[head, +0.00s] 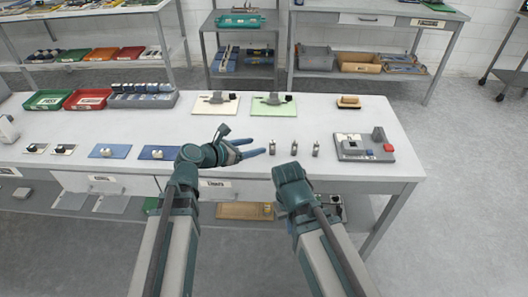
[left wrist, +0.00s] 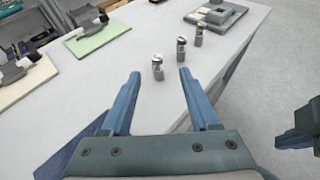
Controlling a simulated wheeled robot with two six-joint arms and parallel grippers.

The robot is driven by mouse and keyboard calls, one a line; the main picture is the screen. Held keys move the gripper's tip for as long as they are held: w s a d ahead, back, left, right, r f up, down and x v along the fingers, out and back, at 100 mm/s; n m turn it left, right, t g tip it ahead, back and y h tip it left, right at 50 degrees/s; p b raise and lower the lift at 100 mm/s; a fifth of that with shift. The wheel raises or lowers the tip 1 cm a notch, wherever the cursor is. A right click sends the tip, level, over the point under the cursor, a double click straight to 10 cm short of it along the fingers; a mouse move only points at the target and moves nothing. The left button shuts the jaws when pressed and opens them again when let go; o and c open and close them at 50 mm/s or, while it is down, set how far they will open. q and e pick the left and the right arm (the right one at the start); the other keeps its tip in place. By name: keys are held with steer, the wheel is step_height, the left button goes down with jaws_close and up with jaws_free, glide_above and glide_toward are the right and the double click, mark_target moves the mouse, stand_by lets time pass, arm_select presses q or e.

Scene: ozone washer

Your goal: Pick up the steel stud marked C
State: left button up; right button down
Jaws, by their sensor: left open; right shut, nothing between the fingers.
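Three small steel studs stand upright in a row on the white table: the left stud (head: 271,147), the middle stud (head: 294,147) and the right stud (head: 316,148). Their letters are too small to read, so I cannot tell which is C. My left gripper (head: 259,147) is open and empty, its blue fingers pointing at the left stud. In the left wrist view the nearest stud (left wrist: 157,70) appears between the fingertips of my left gripper (left wrist: 160,74), with the other two (left wrist: 181,50) (left wrist: 199,37) beyond. My right gripper (head: 293,172) is at the table's front edge, shut and empty, its fingers mostly hidden.
A grey fixture (head: 362,147) with a red block stands right of the studs. Behind are a green board (head: 273,111) and a beige board (head: 210,110) with devices. Blue plates (head: 110,152) lie left. The table is clear around the studs.

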mark_target(273, 143)
arm_select(q)
steer(key=b+x, duration=0.3)
steer(key=x, duration=0.5)
steer(key=shift+f, duration=0.15)
steer(key=shift+w+d, duration=0.25)
steer(key=shift+f, duration=0.1)
steer(key=shift+w+d+f+b, duration=0.1)
steer(key=shift+w+f+b, duration=0.1)
steer(key=shift+b, duration=0.15)
steer(key=x, duration=0.1)
steer(key=b+x, duration=0.1)
steer(key=x, duration=0.1)
steer(key=b+x, duration=0.1)
steer(key=shift+w+f, duration=0.3)
steer(key=shift+f, duration=0.1)
jaws_close()
